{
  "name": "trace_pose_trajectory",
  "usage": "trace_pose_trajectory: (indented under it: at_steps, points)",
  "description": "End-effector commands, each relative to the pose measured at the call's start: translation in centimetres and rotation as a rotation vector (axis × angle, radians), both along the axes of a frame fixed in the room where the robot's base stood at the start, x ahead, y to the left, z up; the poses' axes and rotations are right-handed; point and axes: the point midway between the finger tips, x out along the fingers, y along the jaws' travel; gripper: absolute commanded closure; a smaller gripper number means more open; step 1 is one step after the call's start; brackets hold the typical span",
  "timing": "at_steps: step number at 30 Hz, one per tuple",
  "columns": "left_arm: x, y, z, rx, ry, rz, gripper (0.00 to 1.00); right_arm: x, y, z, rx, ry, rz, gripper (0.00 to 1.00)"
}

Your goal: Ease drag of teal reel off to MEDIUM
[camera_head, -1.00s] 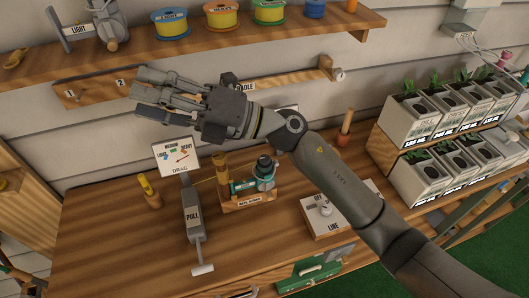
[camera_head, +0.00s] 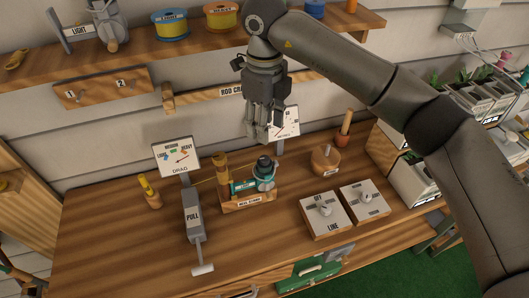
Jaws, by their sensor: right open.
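The teal reel (camera_head: 246,185) sits on a wooden reel stand (camera_head: 249,202) on the bench, with a dark round knob (camera_head: 264,164) on top. A line runs from it past a wooden post to the left. The drag dial (camera_head: 176,158), marked with MEDIUM and HEAVY, stands at the back left; its red needle points up and right, toward the HEAVY side. A grey PULL device (camera_head: 192,217) lies in front of the dial. My right gripper (camera_head: 262,132) is open and empty, fingers down, above and behind the knob, apart from it. My left gripper is not in view.
Two white switch boxes, one marked LINE (camera_head: 325,214), stand right of the reel. A wooden pot (camera_head: 325,159) and a second dial (camera_head: 286,122), partly hidden by my gripper, are behind. A shelf of spools (camera_head: 170,24) is above. Bare bench lies in front.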

Motion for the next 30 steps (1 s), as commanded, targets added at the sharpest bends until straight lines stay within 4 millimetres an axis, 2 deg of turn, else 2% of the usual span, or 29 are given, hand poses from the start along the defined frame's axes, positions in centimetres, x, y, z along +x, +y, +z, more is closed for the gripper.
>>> trace_pose_trajectory:
  at_steps: [5, 10, 16, 21, 29, 30]
  points:
    - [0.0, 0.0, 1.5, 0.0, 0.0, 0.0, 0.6, -0.2, 0.0, -2.4, 0.001, 0.007, 0.001, 0.56]
    - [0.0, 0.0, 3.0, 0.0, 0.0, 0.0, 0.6, -0.2, 0.1, -5.7, 0.003, 0.008, 0.002, 0.56]
    - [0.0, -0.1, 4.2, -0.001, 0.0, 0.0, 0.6, -0.2, 0.1, -8.8, 0.005, 0.005, 0.001, 0.56]
    - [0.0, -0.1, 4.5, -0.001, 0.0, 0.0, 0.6, -0.1, 0.1, -10.1, 0.005, 0.003, 0.003, 0.56]
    - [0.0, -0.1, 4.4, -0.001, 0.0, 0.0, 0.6, -0.1, 0.1, -10.4, 0.005, 0.003, 0.003, 0.56]
    - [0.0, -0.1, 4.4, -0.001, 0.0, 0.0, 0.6, -0.1, 0.1, -10.4, 0.005, 0.003, 0.003, 0.59]
